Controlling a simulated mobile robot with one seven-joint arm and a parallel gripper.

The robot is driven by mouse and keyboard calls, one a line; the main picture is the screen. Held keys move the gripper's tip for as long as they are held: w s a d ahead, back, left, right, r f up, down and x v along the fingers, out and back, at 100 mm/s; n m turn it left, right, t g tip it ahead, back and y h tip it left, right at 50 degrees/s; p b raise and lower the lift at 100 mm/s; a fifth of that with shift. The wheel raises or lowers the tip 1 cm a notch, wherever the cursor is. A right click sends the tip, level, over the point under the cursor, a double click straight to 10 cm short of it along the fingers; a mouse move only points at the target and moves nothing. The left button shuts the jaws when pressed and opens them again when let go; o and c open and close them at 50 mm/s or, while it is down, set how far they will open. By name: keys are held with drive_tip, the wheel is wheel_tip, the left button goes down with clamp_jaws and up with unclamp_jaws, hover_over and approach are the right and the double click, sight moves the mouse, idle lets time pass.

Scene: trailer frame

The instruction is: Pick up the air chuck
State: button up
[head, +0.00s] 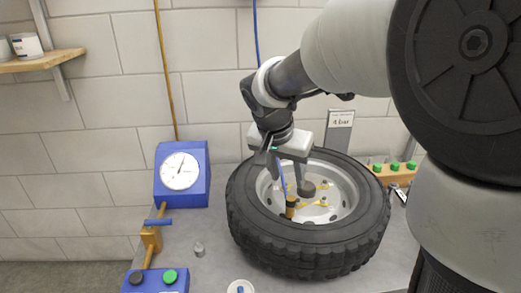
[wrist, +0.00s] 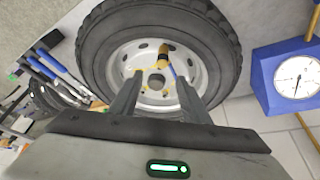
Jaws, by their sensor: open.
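The air chuck (head: 290,207), a brass-coloured cylinder with a dark band, stands inside the rim of the tyre (head: 345,245) that lies flat on the bench. A blue hose (head: 256,40) comes down from above and passes behind my arm; a blue length shows beside the chuck. My gripper (head: 287,176) points down over the wheel, close to the chuck. In the wrist view the chuck (wrist: 165,53) shows beyond the fingertips, between their lines. My gripper (wrist: 158,80) is open, with nothing between its fingers. Whether a finger touches the chuck I cannot tell.
A blue gauge box (head: 181,178) stands left of the tyre, with a brass valve (head: 151,240) and a blue button box (head: 155,280) in front. A grey sign (head: 338,130) stands behind. A wooden rack (head: 393,173) with green-topped pieces sits right.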

sight(290, 199)
drive_tip(key=b+x, duration=0.1)
drive_tip(key=x, duration=0.7)
drive_tip(key=shift+b, duration=0.3)
drive_tip(key=x, duration=0.1)
drive_tip(key=b+x, duration=0.1)
drive_tip(key=x, duration=0.3)
drive_tip(key=shift+a+f+b, duration=0.25)
drive_tip(key=shift+a+b, duration=0.05)
drive_tip(key=shift+r, duration=0.1)
clamp_jaws()
